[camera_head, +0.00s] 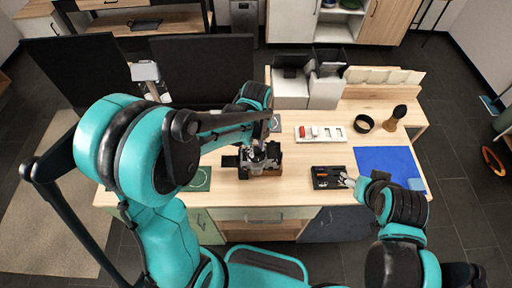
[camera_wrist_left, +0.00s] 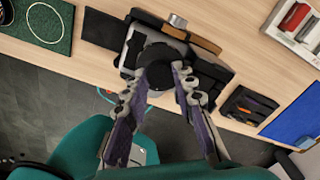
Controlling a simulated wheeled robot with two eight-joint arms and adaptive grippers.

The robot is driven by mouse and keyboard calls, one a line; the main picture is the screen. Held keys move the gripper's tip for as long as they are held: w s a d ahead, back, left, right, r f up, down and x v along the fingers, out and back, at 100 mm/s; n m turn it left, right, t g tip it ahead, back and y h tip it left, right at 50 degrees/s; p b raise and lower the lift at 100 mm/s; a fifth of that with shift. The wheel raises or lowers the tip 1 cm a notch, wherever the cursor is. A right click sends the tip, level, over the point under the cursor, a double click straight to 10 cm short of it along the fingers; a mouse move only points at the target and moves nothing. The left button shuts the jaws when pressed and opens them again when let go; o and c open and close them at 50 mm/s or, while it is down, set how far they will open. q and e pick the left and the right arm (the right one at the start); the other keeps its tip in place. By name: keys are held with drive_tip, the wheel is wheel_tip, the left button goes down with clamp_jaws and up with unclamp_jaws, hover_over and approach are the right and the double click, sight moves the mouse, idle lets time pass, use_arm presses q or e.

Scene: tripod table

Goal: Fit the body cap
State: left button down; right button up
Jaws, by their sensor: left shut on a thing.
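The camera (camera_head: 243,163) stands on the wooden table, with a brown part along its right side. In the left wrist view the grey-and-black camera (camera_wrist_left: 143,48) shows from close up. My left gripper (camera_head: 262,150) is over the camera. Its fingers (camera_wrist_left: 160,84) are shut on a round black body cap (camera_wrist_left: 158,72), which lies right at the camera's front. I cannot tell whether the cap touches the mount, as the cap hides it. My right gripper (camera_head: 347,181) is beside the black tool tray; its fingers are too small to read.
The black tool tray (camera_head: 316,184) and a blue mat (camera_head: 385,165) lie to the right. A white tray with a red item (camera_head: 310,132), a black ring (camera_head: 364,123) and a brown-black brush (camera_head: 396,116) stand farther back. A green mat (camera_head: 200,180) lies left.

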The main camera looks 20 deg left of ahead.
use_arm(q)
drive_tip(key=shift+s+f+m, duration=0.1)
drive_tip(key=shift+m, duration=1)
drive_tip(key=c, duration=1.7)
unclamp_jaws()
drive_tip(key=shift+m, duration=0.6)
drive_tip(key=o, duration=0.5)
drive_tip(key=shift+o, duration=0.2)
drive_tip(key=shift+o, duration=1.2)
